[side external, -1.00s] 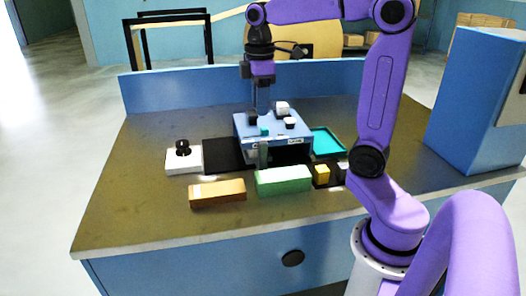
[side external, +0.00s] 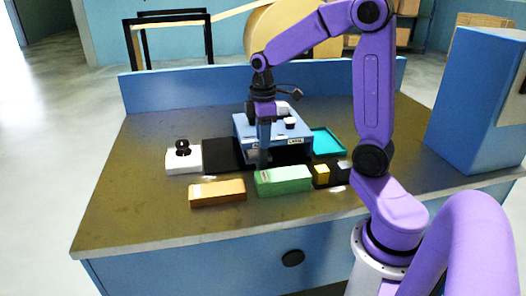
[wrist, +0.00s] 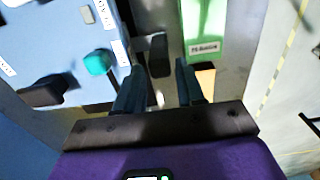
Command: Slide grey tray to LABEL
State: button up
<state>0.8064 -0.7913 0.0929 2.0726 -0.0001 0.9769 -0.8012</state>
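A blue box (side external: 272,128) stands mid-table, with a white "LABEL" tag (side external: 295,141) on the right of its front edge and another tag at the left. A pale grey piece, possibly the grey tray, shows under the box's left front; my gripper hides most of it. My gripper (side external: 264,162) points down low at the box's left front. In the wrist view its fingers (wrist: 160,80) are apart, with nothing clearly held. A dark upright piece (wrist: 157,52) stands just beyond the fingertips, beside the box; I cannot tell whether it belongs to the tray.
A green block (side external: 284,181) and an orange block (side external: 217,193) lie in front of the box. A yellow block (side external: 321,174) is to the right. A teal tray (side external: 329,142) and a white block with a black knob (side external: 184,158) flank the box. The front table strip is clear.

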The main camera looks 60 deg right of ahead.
aim_at(263, 151)
jog(key=shift+f, duration=2.7)
jog(key=shift+c, duration=0.3)
